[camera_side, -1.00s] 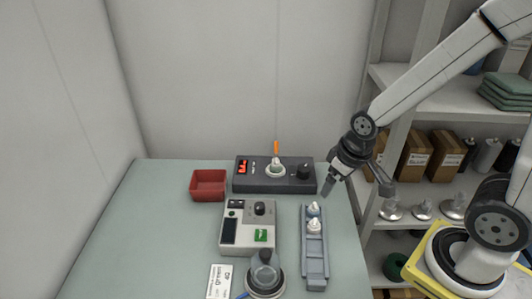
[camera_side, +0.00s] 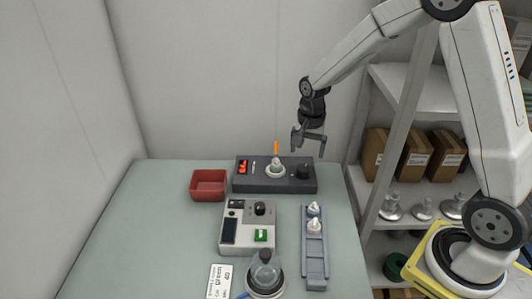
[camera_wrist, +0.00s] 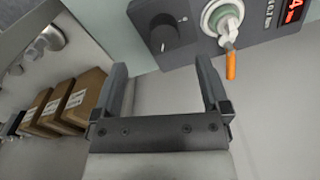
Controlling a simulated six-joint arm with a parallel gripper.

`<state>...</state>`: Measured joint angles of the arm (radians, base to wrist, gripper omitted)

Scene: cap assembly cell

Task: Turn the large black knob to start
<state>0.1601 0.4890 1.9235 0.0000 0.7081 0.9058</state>
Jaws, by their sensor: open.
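A large black knob (camera_side: 303,171) sits at the right end of the dark control box (camera_side: 242,185) at the back of the table. In the wrist view the knob (camera_wrist: 165,32) shows at the top, beyond the fingertips, with its pointer mark visible. My gripper (camera_side: 308,146) is open and empty, in the air above the right end of the box. In the wrist view its two fingers (camera_wrist: 162,70) are spread wide, apart from the knob. A smaller black knob (camera_side: 260,208) is on the pale grey box (camera_side: 229,252) in front.
An orange-tipped stick (camera_side: 276,148) stands up from a white fitting on the dark box, close left of the knob. A red tray (camera_side: 208,197), a grey rail (camera_side: 315,270) with white caps and a clear-domed device (camera_side: 265,270) stand around. The table's left side is clear.

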